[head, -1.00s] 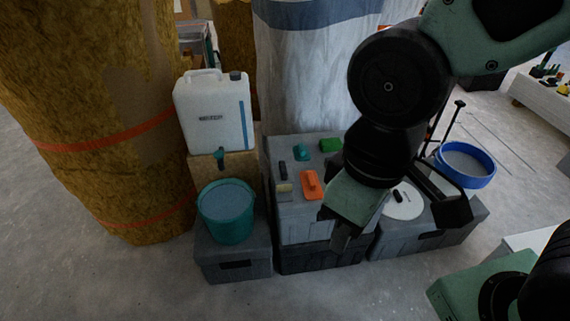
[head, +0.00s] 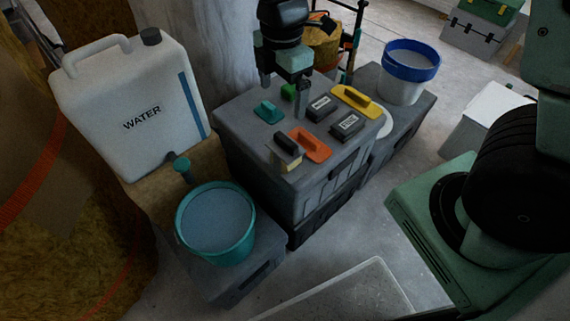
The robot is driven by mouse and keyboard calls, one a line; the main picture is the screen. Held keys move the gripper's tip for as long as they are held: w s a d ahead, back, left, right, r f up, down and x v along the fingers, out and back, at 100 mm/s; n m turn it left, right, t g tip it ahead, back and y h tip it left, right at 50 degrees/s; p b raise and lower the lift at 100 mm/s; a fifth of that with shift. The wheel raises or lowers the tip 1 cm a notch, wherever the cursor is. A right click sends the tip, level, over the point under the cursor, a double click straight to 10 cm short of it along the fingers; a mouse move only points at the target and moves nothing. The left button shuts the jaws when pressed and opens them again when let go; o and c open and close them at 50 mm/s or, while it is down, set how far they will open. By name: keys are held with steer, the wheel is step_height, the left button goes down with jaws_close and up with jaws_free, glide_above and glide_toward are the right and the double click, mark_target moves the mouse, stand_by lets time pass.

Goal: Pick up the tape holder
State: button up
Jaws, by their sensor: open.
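My gripper (head: 284,99) points down over the back of the grey crate's top (head: 240,125) in the head view. Its two fingers are apart, one on each side in the picture of a small green object (head: 289,92). A small teal object (head: 268,111) lies just in front of it. Either one could be the tape holder; I cannot tell which from their shapes. The fingers partly hide the green object, and I cannot see whether they touch it.
A water canister (head: 140,120) and a teal bucket (head: 218,222) stand left. A blue-rimmed bucket (head: 405,75) stands right.

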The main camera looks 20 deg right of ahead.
steer(key=w+f, duration=0.1)
steer(key=n+b, duration=0.1)
steer(key=b, duration=0.1)
glide_toward(286, 139)
steer(key=f, duration=0.7)
steer(key=shift+a, duration=0.3)
steer(key=f, duration=0.2)
steer(key=f+b, duration=0.1)
steer(key=f, duration=0.2)
steer(key=shift+d+f, duration=0.1)
steer(key=shift+d, duration=0.1)
steer(key=c, duration=1)
steer(key=shift+o, duration=0.2)
